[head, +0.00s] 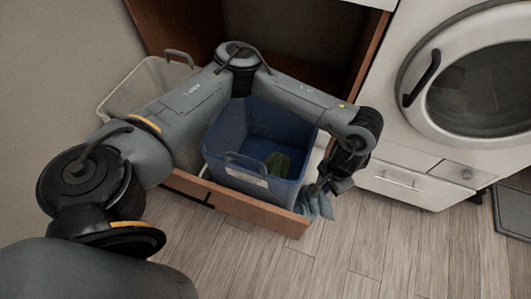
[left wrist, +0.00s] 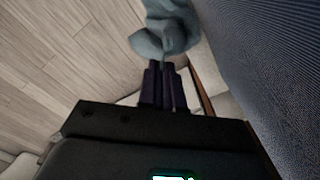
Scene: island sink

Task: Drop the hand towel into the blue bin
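A blue bin (head: 226,135) stands in a pulled-out wooden drawer, with something dark green lying inside it. My left gripper (head: 325,188) is just right of the bin, by the drawer's front right corner. It is shut on a grey-blue hand towel (head: 316,203), which hangs down outside the bin. In the left wrist view the towel (left wrist: 165,30) is bunched at the tips of the closed fingers (left wrist: 164,66), and a blue textured surface fills the right side. My right gripper does not show.
A white bin (head: 116,101) stands left of the blue one, partly behind my left arm. The drawer front (head: 262,214) runs below both. A white washing machine (head: 470,80) stands to the right. The wooden floor (head: 390,250) in front is clear.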

